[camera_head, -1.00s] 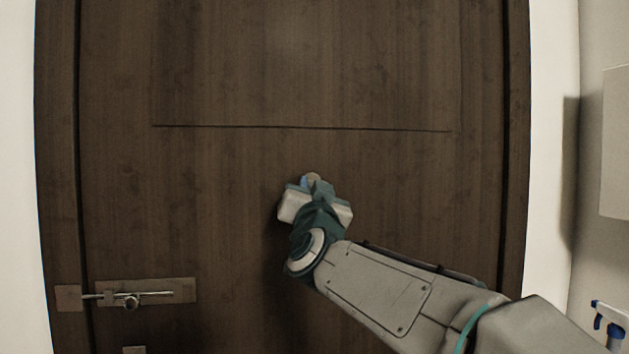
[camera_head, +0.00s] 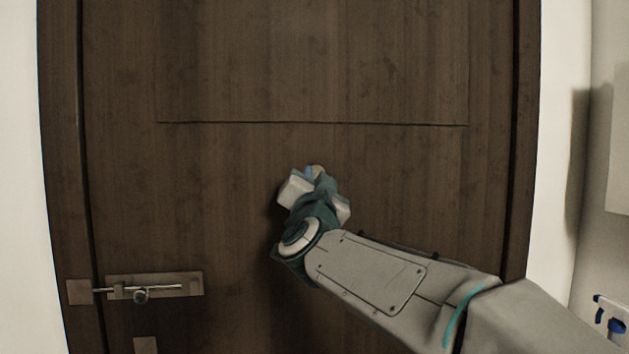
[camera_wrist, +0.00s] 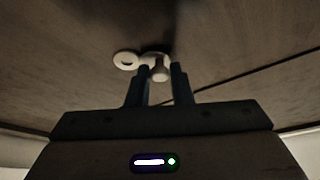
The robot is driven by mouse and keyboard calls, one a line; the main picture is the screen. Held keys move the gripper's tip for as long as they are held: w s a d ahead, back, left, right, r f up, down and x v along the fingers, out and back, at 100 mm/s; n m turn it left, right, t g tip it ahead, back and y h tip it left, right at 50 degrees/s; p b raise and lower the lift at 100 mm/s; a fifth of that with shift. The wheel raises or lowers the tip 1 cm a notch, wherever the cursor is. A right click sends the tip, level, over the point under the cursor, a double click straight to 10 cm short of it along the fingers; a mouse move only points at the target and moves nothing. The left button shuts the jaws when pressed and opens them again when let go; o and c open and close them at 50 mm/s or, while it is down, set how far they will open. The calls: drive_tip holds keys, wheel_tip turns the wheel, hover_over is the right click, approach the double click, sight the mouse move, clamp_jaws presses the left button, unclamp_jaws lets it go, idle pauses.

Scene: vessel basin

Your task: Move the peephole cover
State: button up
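The peephole cover (camera_wrist: 125,60) shows in the wrist view as a pale round disc with a dark slit, close to the door's surface. It sits left of a pale stub (camera_wrist: 159,72) in front of a dark spot on the door. My gripper (camera_wrist: 160,70) has its two dark fingers apart, one on each side of the stub. I cannot tell whether they press on it. In the head view my gripper (camera_head: 316,172) is at the door, below the horizontal groove, and a small tan bit shows at its tip. The rest of the peephole is hidden behind it.
The dark wooden door (camera_head: 220,200) fills most of the head view. A metal slide bolt (camera_head: 150,286) is at its lower left. A blue and white spray bottle (camera_head: 610,322) stands at the lower right. A pale box (camera_head: 618,150) is on the right wall.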

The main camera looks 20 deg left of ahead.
drive_tip(key=shift+o, duration=1.4)
drive_tip(key=b+v, duration=0.3)
drive_tip(key=v, duration=1)
drive_tip(key=shift+s+d+f, duration=0.15)
drive_tip(key=shift+s, duration=0.15)
